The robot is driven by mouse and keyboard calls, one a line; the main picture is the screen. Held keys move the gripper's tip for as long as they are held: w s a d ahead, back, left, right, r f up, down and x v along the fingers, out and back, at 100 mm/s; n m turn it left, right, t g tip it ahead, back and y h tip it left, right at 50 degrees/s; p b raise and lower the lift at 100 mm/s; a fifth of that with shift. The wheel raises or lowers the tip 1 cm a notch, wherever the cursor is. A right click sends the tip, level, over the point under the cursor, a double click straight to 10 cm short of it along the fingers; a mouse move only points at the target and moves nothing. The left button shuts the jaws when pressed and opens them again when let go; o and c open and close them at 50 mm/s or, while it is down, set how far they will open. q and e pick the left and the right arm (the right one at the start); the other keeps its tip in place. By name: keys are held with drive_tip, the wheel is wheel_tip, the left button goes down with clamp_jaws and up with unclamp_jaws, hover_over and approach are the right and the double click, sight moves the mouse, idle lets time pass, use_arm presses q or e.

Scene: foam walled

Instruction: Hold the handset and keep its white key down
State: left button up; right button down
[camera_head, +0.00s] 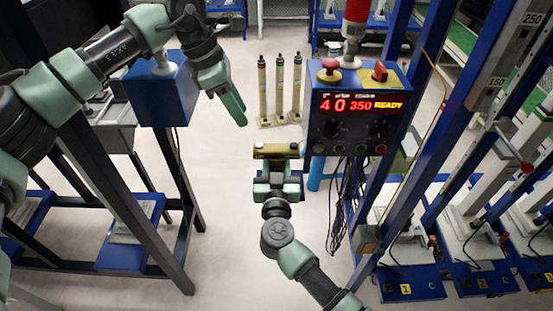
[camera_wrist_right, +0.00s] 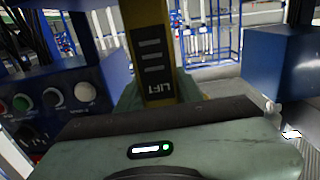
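The yellow handset (camera_head: 277,151) is held upright in my right gripper (camera_head: 277,178), in the lower middle of the head view. Its top end faces the head camera, with a small white spot at the left and a red spot at the right. In the right wrist view the handset (camera_wrist_right: 152,50) shows a dark face with grey bars and the word LIFT. My left gripper (camera_head: 238,112) is above and left of the handset, apart from it. Its green fingers look together, with nothing between them. Whether the white key is down cannot be seen.
A blue control box (camera_head: 355,120) with a red display reading 40 350 READY stands right of the handset, cables hanging below. Several thin posts (camera_head: 280,88) stand behind. A blue box (camera_head: 160,92) is at the left, and blue frames flank both sides.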

use_arm(q)
clamp_jaws()
idle(1.5)
